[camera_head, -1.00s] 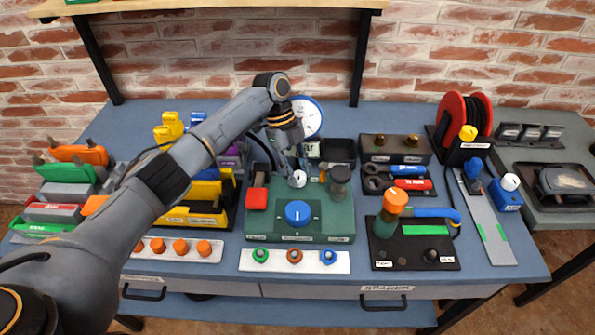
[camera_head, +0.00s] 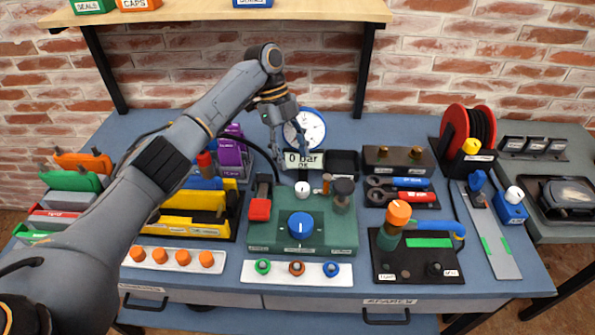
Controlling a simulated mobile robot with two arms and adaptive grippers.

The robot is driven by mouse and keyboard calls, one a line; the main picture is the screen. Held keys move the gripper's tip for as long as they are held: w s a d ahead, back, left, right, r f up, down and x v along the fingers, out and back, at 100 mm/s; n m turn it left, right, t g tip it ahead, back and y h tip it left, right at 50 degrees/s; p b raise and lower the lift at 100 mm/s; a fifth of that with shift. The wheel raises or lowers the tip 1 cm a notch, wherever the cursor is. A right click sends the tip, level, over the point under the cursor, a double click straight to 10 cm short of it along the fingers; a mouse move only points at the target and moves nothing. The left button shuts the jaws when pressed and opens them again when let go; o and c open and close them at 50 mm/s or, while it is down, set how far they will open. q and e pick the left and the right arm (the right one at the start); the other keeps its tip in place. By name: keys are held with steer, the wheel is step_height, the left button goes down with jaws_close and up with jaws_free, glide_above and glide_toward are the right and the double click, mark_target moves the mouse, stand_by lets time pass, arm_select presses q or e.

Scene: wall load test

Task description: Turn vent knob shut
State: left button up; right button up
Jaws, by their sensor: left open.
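A green test unit (camera_head: 270,237) stands mid-bench. On it are a small white knob (camera_head: 303,189), a large blue knob (camera_head: 301,225) with a white pointer mark, a red block (camera_head: 260,210) and a dark cylindrical knob (camera_head: 343,193). The labels are too small to read, so I cannot tell for certain which knob is named vent; the white one is where my gripper was. My left gripper (camera_head: 291,150) is open and empty, above and behind the white knob, in front of the round gauge (camera_head: 305,128). A display (camera_head: 304,160) reads 0 bar. My right gripper is out of view.
An orange-topped green bottle (camera_head: 395,220) stands on a black plate at right. Colored caps on white strips (camera_head: 340,271) lie in front. A shelf (camera_head: 220,16) hangs above.

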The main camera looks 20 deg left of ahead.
arm_select(q)
steer(key=shift+v, duration=1.65)
